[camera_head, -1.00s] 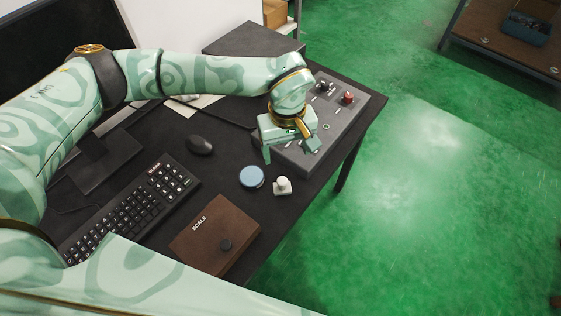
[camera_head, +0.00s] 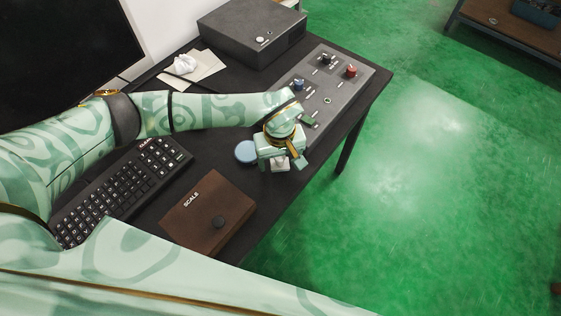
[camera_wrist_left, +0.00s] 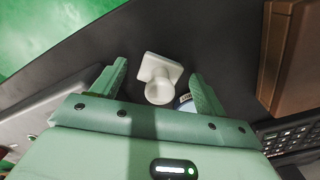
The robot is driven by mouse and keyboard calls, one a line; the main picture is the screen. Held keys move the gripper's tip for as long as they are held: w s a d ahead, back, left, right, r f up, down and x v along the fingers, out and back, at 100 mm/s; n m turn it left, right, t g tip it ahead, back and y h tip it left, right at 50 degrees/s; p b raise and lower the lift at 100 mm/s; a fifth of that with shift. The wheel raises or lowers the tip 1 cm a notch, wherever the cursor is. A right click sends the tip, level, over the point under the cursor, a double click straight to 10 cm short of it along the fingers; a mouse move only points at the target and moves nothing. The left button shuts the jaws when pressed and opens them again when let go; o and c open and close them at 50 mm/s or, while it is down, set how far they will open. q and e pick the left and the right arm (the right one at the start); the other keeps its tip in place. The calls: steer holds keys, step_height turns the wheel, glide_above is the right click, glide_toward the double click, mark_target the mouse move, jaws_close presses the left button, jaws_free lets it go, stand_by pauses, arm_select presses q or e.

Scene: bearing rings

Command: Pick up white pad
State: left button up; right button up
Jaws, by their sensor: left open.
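The white pad (camera_head: 281,165) is a small square base with a round knob on top, standing on the dark desk. In the left wrist view the white pad (camera_wrist_left: 160,76) lies ahead of and between the two fingers of my left gripper (camera_wrist_left: 159,82). In the head view my left gripper (camera_head: 281,163) is over the pad and partly hides it. The gripper is open and empty. My right gripper is in neither view.
A blue round piece (camera_head: 246,152) sits just left of the pad. A brown scale (camera_head: 208,212) and a keyboard (camera_head: 125,190) lie nearer. A grey control panel (camera_head: 325,95) is behind. The desk edge is close on the right.

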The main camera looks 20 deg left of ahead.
arm_select(q)
steer(key=shift+f, duration=0.15)
steer(key=c, duration=1.2)
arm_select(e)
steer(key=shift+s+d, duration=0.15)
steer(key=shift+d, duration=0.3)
